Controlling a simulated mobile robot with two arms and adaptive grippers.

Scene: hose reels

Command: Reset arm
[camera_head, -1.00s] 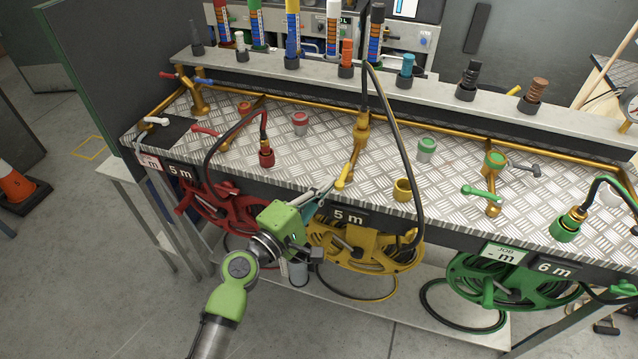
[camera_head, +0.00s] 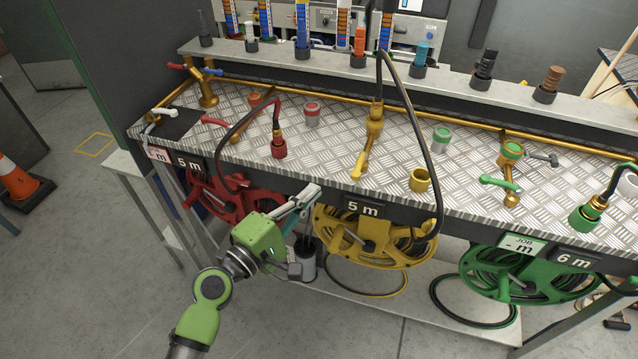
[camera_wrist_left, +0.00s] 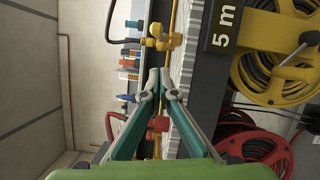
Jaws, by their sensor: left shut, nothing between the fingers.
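My left gripper (camera_head: 308,196) is shut and empty. In the head view its green body is in front of the bench, between the red hose reel (camera_head: 237,196) and the yellow hose reel (camera_head: 375,243). Its fingertips are near the bench's front edge, left of the "5 m" label (camera_head: 363,208). In the left wrist view the fingers (camera_wrist_left: 155,75) meet at the tips, with the yellow reel (camera_wrist_left: 275,60) at upper right and the red reel (camera_wrist_left: 255,145) at lower right. My right gripper is not in view.
The metal bench top (camera_head: 340,136) carries a yellow tap (camera_head: 370,140), a red hose fitting (camera_head: 278,145), a yellow cup (camera_head: 419,179) and several other fittings. A green reel (camera_head: 530,272) hangs at the right.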

